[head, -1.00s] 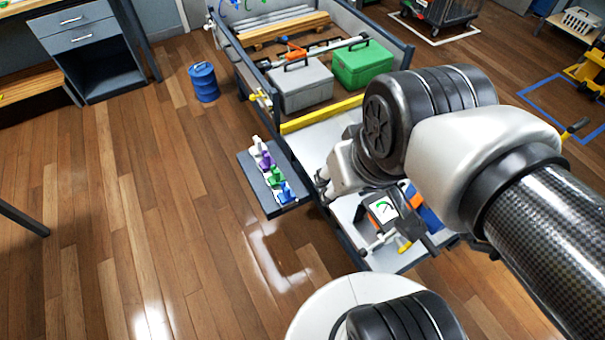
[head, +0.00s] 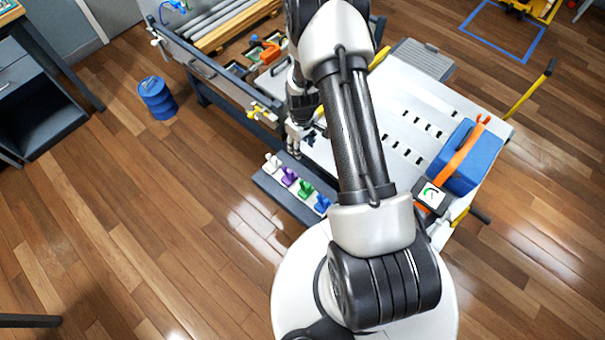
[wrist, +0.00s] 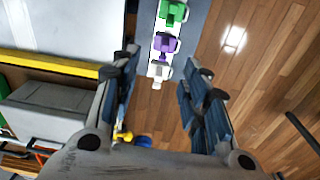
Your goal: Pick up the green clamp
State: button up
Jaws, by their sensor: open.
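The green clamp (head: 305,189) sits on a narrow grey shelf (head: 268,184) at the side of the cart, between a purple clamp (head: 289,175) and a blue clamp (head: 322,204). A white clamp (head: 273,163) stands at the far end of the row. In the wrist view the green clamp (wrist: 173,13) is at the top edge, beyond the purple clamp (wrist: 164,45) and the white clamp (wrist: 158,71). My gripper (wrist: 167,60) is open and empty, with its fingers apart. In the head view my gripper (head: 294,145) is near the white-clamp end of the row, apart from the green clamp.
The cart's white perforated deck (head: 400,105) lies right of the shelf, with a blue case (head: 460,155) under an orange strap. A yellow-handled clamp (head: 258,112) hangs on the cart's side. A blue drum (head: 157,98) stands on open wooden floor at left.

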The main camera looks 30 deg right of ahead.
send_over(306, 187)
jog(key=w+d, duration=0.1)
jog(key=w, duration=0.1)
notch_tip(306, 187, down, 9)
jog(key=shift+n+g, duration=0.3)
jog(key=f, duration=0.3)
jog(key=f+b, duration=0.1)
jog(key=f, duration=0.3)
jog(key=f+b, duration=0.1)
jog(key=f, duration=0.2)
jog(key=shift+s+d+f, duration=0.1)
jog(key=shift+s+f, duration=0.2)
jog(key=shift+f, duration=0.1)
jog(key=shift+s+a+f+b, duration=0.15)
jog(key=shift+f+b, duration=0.4)
jog(key=shift+f, duration=1)
jog(key=shift+s+a+f+b, duration=0.1)
jog(key=shift+f+b, duration=0.45)
jog(key=shift+f, duration=0.95)
jog(key=shift+w+r, duration=0.1)
grip_shut()
